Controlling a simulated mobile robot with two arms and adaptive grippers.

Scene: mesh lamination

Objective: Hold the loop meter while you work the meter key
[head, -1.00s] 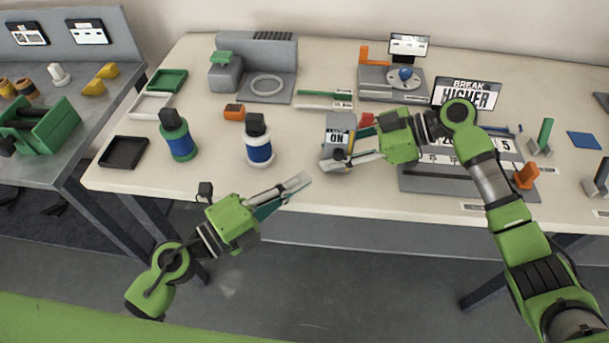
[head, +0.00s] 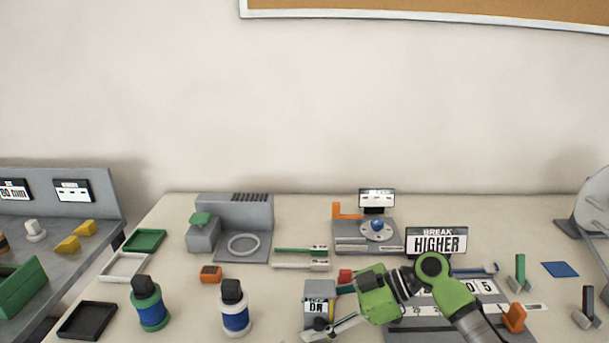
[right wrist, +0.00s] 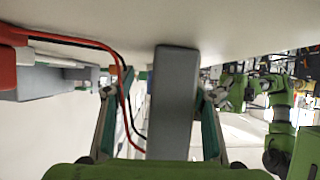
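The loop meter (head: 319,291) is a grey block near the table's front, with a white display whose lettering is partly covered. My right gripper (head: 334,308) reaches it from the right, its fingers spread on either side of it. In the right wrist view a grey block (right wrist: 172,105), apparently the meter, stands between the open fingers. A gap shows on its left side; the right finger is very close, contact unclear. I cannot make out the meter key. A green arm, apparently my left one, shows in the right wrist view; its fingertips are unclear.
Red and black leads (right wrist: 122,90) run beside the left finger in the right wrist view. A sign (head: 437,242) reads "BREAK HIGHER" behind my right arm. Two bottles, one green-banded (head: 149,305) and one white-banded (head: 235,308), stand left of the meter. Wall is behind.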

